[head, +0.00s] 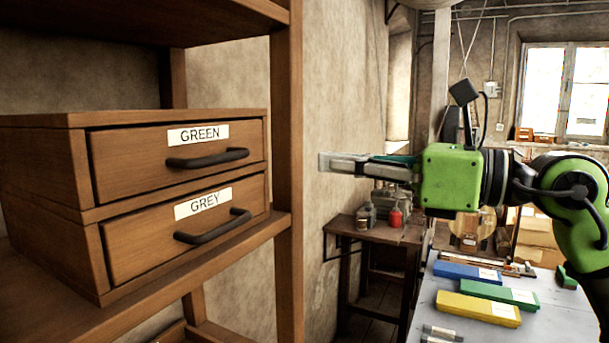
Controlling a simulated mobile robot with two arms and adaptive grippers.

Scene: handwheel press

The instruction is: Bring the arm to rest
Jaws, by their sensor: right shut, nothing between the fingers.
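My right gripper (322,162) is at the middle of the head view, at the end of my green right arm, which comes in from the right. Its fingers point left, are shut and hold nothing. It hangs in free air, apart from the wooden shelf post to its left. My left gripper is not in view. On the left, a wooden drawer unit (45,169) stands on a shelf. Its upper drawer (120,163) is labelled GREEN and its lower drawer (140,245) GREY. Both look closed, each with a dark handle.
The shelf post (287,120) stands between the drawers and my right gripper. A workbench (565,312) at lower right bears a blue box (455,271), a green box (490,291) and a yellow box (470,309).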

